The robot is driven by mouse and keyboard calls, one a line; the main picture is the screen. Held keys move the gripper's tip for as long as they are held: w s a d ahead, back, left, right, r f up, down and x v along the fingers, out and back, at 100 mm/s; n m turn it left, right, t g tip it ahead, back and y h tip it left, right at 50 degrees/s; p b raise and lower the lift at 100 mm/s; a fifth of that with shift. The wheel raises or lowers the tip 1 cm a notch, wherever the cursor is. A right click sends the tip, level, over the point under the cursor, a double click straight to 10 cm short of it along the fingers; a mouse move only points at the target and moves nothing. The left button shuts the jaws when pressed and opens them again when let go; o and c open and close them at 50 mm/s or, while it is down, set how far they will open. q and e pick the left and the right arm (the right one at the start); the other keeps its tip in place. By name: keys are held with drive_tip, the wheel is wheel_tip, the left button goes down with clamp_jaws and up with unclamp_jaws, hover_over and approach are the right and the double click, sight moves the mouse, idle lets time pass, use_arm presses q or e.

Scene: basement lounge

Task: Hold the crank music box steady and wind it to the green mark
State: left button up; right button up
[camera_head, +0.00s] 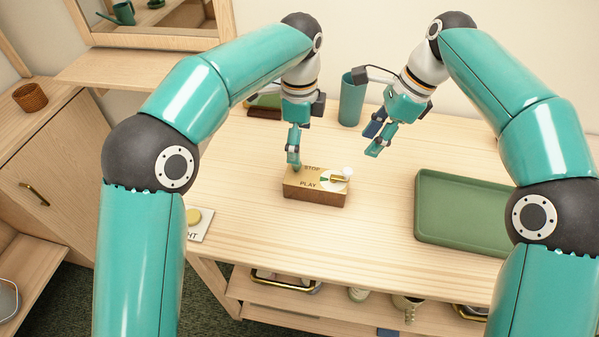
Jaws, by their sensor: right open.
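The crank music box (310,195) is a small wooden block on the table, with STOP and PLAY lettering on its top. On its right part is a pale dial with a green mark (324,180) and a brass-coloured crank with a white knob (347,171). My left gripper (294,163) points down at the box's back left part, its tips at or just over the top edge. I see it edge-on and cannot tell whether it grips the box. My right gripper (373,141) is open and empty, above the table, behind and right of the crank, apart from it.
A green tray (465,244) lies on the table (260,235) at the right. A teal cup (351,102) stands at the back between my arms. A card with a yellow disc (194,217) is at the left front edge. Table front of the box is clear.

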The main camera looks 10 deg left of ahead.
sight(299, 174)
use_arm(q)
wheel_tip(299, 174, down, 14)
drive_tip(key=shift+f, duration=0.1)
idle(0.5)
